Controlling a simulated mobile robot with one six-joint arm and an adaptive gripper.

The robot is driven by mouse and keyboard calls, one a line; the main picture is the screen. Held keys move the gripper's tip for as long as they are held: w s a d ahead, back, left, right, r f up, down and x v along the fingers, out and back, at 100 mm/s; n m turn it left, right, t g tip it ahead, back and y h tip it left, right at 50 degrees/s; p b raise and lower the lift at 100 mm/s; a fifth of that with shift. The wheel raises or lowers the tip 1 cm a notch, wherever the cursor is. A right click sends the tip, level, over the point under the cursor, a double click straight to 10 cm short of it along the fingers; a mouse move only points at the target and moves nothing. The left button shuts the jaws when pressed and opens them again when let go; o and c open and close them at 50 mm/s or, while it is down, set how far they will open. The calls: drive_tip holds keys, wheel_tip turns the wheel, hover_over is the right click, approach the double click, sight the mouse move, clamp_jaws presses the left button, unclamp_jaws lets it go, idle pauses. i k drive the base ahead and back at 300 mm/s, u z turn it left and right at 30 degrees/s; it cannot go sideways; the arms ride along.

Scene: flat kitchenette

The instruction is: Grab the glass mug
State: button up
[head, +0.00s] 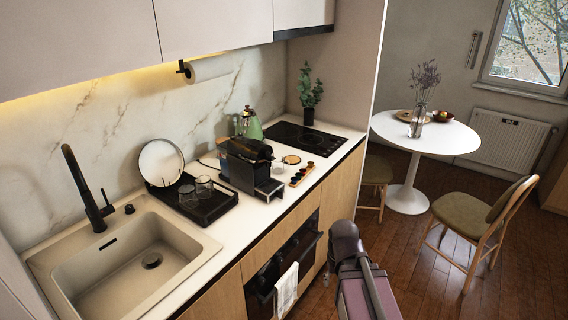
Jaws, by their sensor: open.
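Two small clear glass vessels stand close together on a black drying tray (213,211) beside the sink. One glass (188,197) is nearer the sink, and the other glass (204,186) is just to its right. They are too small to tell whether either has a mug handle. Part of my arm shows at the bottom centre, in front of the counter. No gripper fingers can be made out, and nothing of mine is at the glasses.
A white round plate (160,162) stands upright behind the tray. A black coffee machine (247,165) stands right of the glasses, with a green kettle (250,125) behind. The sink (135,260) and black faucet (88,190) are left. A towel (286,290) hangs on the oven.

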sight(278, 164)
drive_tip(key=z, duration=0.4)
drive_tip(key=i, duration=1.5)
drive_tip(key=u, duration=0.4)
